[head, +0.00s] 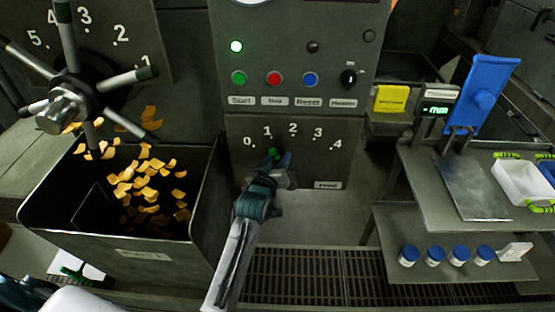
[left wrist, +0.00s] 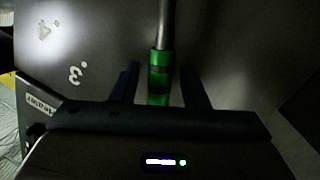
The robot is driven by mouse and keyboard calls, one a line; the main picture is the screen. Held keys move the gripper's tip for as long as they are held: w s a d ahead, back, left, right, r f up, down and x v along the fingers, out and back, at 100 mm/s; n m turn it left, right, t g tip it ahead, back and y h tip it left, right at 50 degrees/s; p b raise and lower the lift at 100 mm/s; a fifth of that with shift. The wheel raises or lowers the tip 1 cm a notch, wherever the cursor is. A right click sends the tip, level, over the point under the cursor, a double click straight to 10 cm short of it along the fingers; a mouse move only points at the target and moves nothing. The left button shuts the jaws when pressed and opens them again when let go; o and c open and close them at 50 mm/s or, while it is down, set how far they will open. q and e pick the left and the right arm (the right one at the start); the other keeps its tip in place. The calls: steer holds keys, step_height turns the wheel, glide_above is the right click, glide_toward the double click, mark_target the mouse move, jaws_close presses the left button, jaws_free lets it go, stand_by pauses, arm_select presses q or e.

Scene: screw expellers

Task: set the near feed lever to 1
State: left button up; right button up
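The near feed lever's green grip (head: 273,153) stands in front of the lower grey panel, beneath the numbers 0 to 4. It points up and left, roughly toward the 1; its exact setting is hard to tell because my gripper covers the lower part. My left gripper (head: 278,163) is at the lever. In the left wrist view the green grip (left wrist: 160,78) lies between the two open fingers (left wrist: 161,85), with a narrow gap on each side. A metal rod leads away from the grip.
A spoked handwheel (head: 70,105) stands at upper left over a dark bin (head: 140,250) with yellow pieces. Control buttons (head: 273,79) sit above the lever panel. A shelf (head: 425,175) at right holds a scale, a white tray and blue-capped jars below. A floor grate (head: 320,275) runs below.

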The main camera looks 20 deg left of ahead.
arm_select(q)
steer(key=shift+s, duration=0.45)
steer(key=s+r+b, duration=0.1)
steer(key=s+b, duration=0.2)
steer(key=s, duration=0.7)
steer(key=shift+d, duration=0.15)
arm_select(e)
steer(key=f, duration=0.3)
steer(key=shift+d, duration=0.4)
steer(key=shift+a, duration=0.1)
